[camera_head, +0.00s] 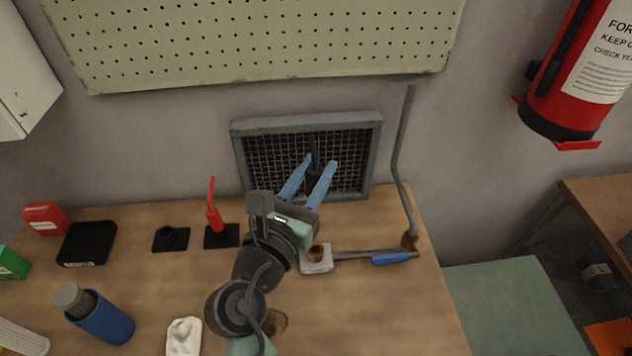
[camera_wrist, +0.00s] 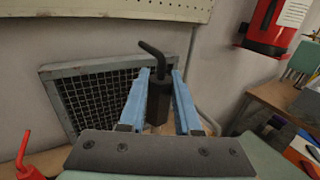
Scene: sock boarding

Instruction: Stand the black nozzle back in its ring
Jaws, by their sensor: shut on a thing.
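My gripper (camera_head: 320,161) is shut on the black nozzle (camera_wrist: 158,102), which also shows dark against the mesh in the head view (camera_head: 314,150). Its blue fingers lie on either side of the nozzle's body. The nozzle is roughly upright in the wrist view, with its bent tube upward and its lower end free. It is held in front of the grey-framed mesh panel. A black square base with an empty ring (camera_head: 171,238) sits on the bench, left of my gripper. Beside it, a red nozzle (camera_head: 214,216) stands in a similar black base (camera_head: 222,237).
The mesh panel (camera_head: 307,115) leans at the wall. A blue cylinder (camera_head: 103,320), black box (camera_head: 87,244) and white piece (camera_head: 184,336) lie left.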

